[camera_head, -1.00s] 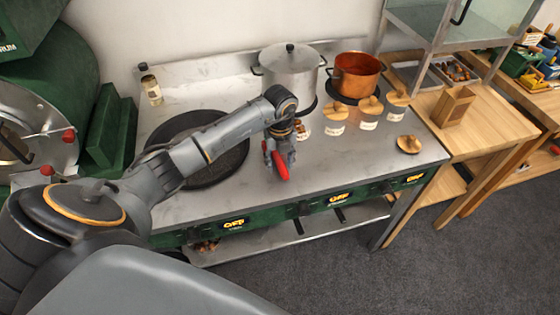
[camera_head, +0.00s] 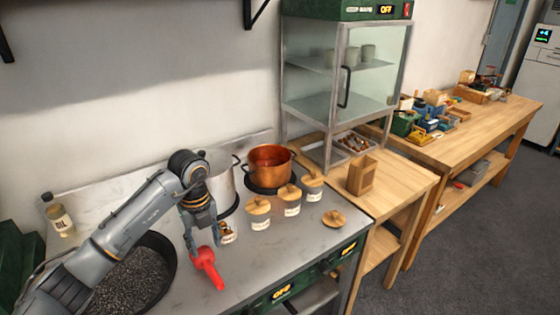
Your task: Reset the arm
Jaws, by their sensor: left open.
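My left gripper (camera_head: 203,248) is over the middle of the steel counter (camera_head: 262,268), with its fingers pointing down. It is open. A red object (camera_head: 208,268), like a handle or tool, shows right at its fingertips. I cannot tell whether the fingers touch it. My left arm comes in from the lower left and crosses in front of the black round pan (camera_head: 135,285) with dark granular contents. My right gripper is not in view.
A steel pot (camera_head: 222,180), partly behind my wrist, and a copper pot (camera_head: 270,165) stand at the back. Several wooden-lidded jars (camera_head: 290,205) stand near them. A loose lid (camera_head: 334,218), wooden holder (camera_head: 361,176) and glass cabinet (camera_head: 372,75) are to the right. A bottle (camera_head: 60,220) stands at left.

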